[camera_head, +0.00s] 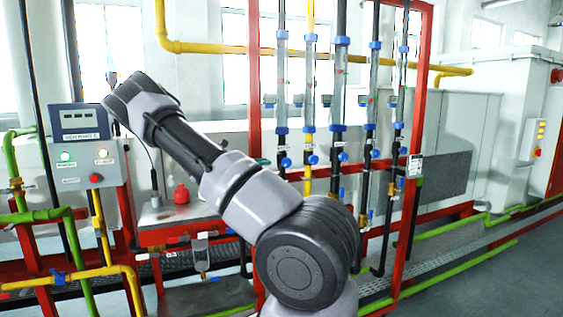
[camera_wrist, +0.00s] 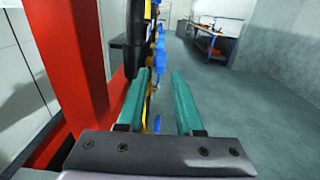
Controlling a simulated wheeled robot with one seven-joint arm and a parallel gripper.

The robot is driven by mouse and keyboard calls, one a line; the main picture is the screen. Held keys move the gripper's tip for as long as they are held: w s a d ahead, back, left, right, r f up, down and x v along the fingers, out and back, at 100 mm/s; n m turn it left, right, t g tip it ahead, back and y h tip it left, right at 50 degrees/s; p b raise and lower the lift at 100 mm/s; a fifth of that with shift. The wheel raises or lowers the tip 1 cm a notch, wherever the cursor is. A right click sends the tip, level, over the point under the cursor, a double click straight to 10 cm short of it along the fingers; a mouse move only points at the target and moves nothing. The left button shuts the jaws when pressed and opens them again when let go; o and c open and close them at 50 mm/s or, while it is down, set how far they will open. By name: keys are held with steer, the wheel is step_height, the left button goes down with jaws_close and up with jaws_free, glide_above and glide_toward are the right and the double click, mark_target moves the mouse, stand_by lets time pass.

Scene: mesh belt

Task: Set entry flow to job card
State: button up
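Several clear flow tubes (camera_head: 340,85) with blue fittings stand upright in a red frame. Blue-handled valves (camera_head: 342,156) sit below them on the pipes. A small white card (camera_head: 414,167) with dark print hangs on the frame's right post; it may be the job card, but its text is too small to read. In the wrist view my gripper (camera_wrist: 158,92) is open, its two teal fingers apart. Blue fittings (camera_wrist: 160,55) show beyond and between them; I cannot tell whether anything touches the fingers. My gripper cannot be made out in the head view.
A red post (camera_wrist: 75,60) stands close on the left in the wrist view. A control box (camera_head: 90,160) with a display (camera_head: 79,122) stands at the left of the head view. Yellow pipes (camera_head: 195,47) and green pipes (camera_head: 440,285) run around the frame. Clear floor (camera_wrist: 260,85) lies to the wrist view's right.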

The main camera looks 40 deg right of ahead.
mark_target(287, 160)
steer(key=x, duration=1)
steer(key=shift+s, duration=0.1)
jaws_close()
